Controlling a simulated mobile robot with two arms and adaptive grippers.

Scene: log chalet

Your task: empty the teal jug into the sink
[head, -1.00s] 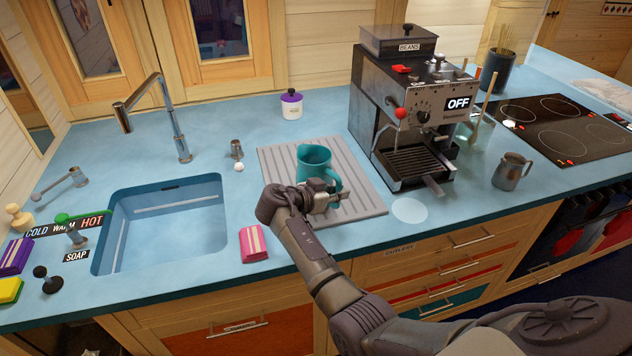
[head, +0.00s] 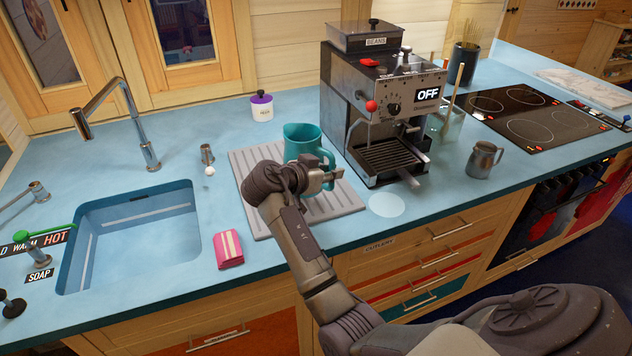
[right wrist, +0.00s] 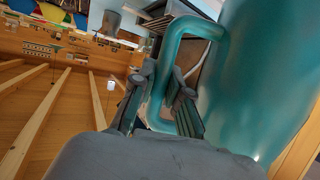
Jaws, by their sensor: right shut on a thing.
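The teal jug (head: 303,143) is upright in the head view, held a little above the grey ridged drainer mat (head: 262,196). My right gripper (head: 328,177) is shut on the jug's handle, at the jug's front right. In the right wrist view, the fingers (right wrist: 163,103) sit on either side of the teal handle (right wrist: 169,62), with the jug's wall filling the right side. What is inside the jug cannot be seen. The sink (head: 140,245) is at the left, with a blue basin that looks empty. My left gripper is not in view.
A tall chrome tap (head: 150,150) stands behind the sink. A pink sponge (head: 230,249) lies between sink and mat. The coffee machine (head: 385,110) is close on the jug's right. A metal pitcher (head: 484,161) stands farther right.

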